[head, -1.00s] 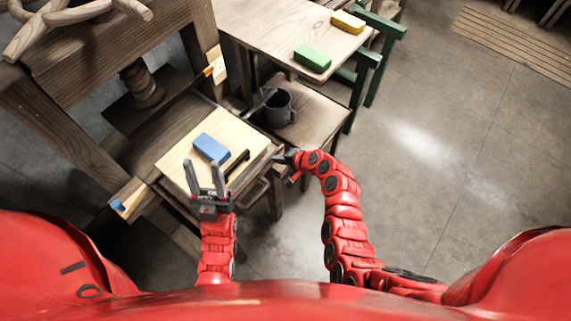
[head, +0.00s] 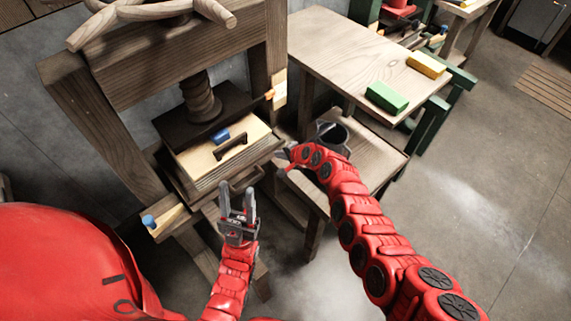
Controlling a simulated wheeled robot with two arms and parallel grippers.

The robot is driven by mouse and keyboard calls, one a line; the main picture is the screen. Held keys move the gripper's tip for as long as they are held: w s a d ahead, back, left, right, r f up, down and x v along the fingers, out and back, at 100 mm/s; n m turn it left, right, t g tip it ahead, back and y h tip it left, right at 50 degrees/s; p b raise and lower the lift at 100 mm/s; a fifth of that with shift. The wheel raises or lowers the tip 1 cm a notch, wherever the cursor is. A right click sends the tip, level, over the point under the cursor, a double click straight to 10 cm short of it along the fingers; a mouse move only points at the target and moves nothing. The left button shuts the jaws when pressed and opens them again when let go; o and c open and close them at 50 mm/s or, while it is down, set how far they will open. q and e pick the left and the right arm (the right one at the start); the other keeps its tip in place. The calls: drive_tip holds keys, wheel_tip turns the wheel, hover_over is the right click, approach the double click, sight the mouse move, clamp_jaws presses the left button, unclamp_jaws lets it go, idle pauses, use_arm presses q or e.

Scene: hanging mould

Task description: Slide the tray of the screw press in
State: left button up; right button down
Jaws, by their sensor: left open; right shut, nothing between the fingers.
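The screw press (head: 150,60) stands at the left, a wooden frame with a dark vertical screw (head: 200,98) and a dark pressing plate. Its tray (head: 222,180) carries a pale board (head: 190,158) with a dark handle on top. A blue block (head: 220,136) lies on the board, partly hidden beneath the plate. The tray's rear is under the plate, and its front with a bar handle (head: 249,178) faces me. My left gripper (head: 237,192) is open and empty, just in front of the tray. My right gripper (head: 283,155) is shut at the tray's right front corner; contact is unclear.
Blue-tipped and orange-tipped side pieces stick out from the press. Floor at right is clear.

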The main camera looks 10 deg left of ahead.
sight(271, 148)
drive_tip(key=a+b, duration=0.1)
drive_tip(key=w+a+b, duration=0.1)
drive_tip(key=b, duration=0.1)
drive_tip(key=w+a+b, duration=0.1)
drive_tip(key=shift+w+a+f, duration=0.25)
drive_tip(key=shift+a+f, duration=0.05)
drive_tip(key=shift+f, duration=0.05)
drive_tip(key=shift+w+a+r+b, duration=0.2)
drive_tip(key=shift+w+a+b, duration=0.4)
drive_tip(key=shift+b, duration=0.55)
drive_tip(key=shift+s+a+r, duration=0.1)
drive_tip(key=shift+a+r, duration=0.05)
drive_tip(key=shift+r, duration=0.2)
